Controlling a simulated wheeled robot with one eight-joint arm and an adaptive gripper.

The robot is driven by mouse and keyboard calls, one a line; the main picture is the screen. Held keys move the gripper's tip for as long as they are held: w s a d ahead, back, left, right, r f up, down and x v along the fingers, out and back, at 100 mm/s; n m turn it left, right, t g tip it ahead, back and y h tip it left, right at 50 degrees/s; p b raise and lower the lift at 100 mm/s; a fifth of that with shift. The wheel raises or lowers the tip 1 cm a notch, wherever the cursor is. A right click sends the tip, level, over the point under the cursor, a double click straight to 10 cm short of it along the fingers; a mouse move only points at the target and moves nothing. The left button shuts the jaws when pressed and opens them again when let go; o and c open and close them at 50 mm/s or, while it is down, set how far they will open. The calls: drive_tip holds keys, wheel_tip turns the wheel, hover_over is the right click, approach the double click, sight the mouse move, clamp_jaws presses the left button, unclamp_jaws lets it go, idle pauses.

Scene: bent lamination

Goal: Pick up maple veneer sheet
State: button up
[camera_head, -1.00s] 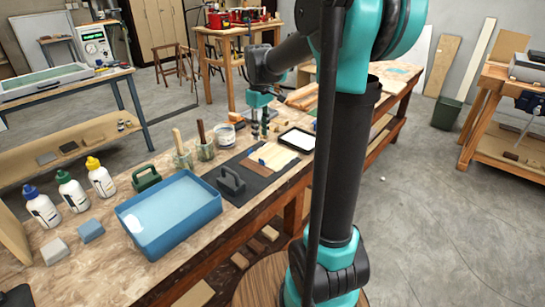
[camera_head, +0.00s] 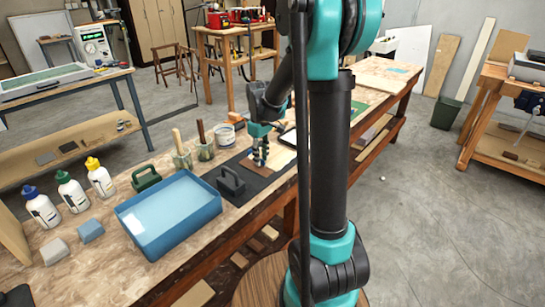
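A pale sheet, which looks like the maple veneer sheet (camera_head: 278,158), lies on a dark mat (camera_head: 236,198) on the workbench. My gripper (camera_head: 261,161) points down over the sheet and covers part of it. The fingertips are at or just above its surface; I cannot tell whether they touch it. The fingers are too small in view to tell whether they are open or shut. My arm hides the area right of the sheet.
A black-handled block (camera_head: 231,183) stands on the mat near the sheet. A blue tray (camera_head: 135,238), a green-handled tool (camera_head: 146,178), brush jars (camera_head: 204,149) and several glue bottles (camera_head: 72,191) stand to the left. A white tub (camera_head: 224,135) is behind.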

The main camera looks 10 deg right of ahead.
clamp_jaws()
idle(0.4)
